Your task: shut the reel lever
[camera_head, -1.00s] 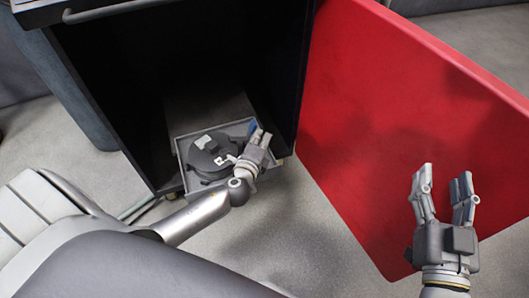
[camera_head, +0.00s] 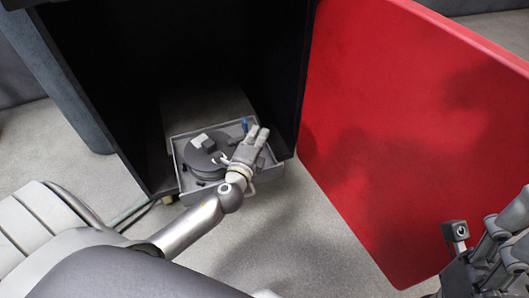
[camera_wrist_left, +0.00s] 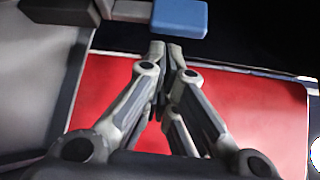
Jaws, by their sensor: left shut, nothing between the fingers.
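The dark grey round reel (camera_head: 204,160) lies in a shallow grey drawer tray (camera_head: 178,165) at the bottom of the dark cabinet. A small blue piece, seemingly the lever's end (camera_head: 245,124), stands up at the back right of the reel. It also shows as a blue block in the left wrist view (camera_wrist_left: 180,17), just beyond the fingertips. My left gripper (camera_head: 259,132) is shut and empty over the tray's right side and covers part of the reel's right side. In the left wrist view its fingertips (camera_wrist_left: 166,48) meet. My right gripper (camera_head: 485,240) is partly cut off at the right edge.
The black cabinet walls (camera_head: 272,75) rise close on both sides of the tray. A large red door panel (camera_head: 400,120) stands open at the right. The grey floor (camera_head: 290,240) in front is clear.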

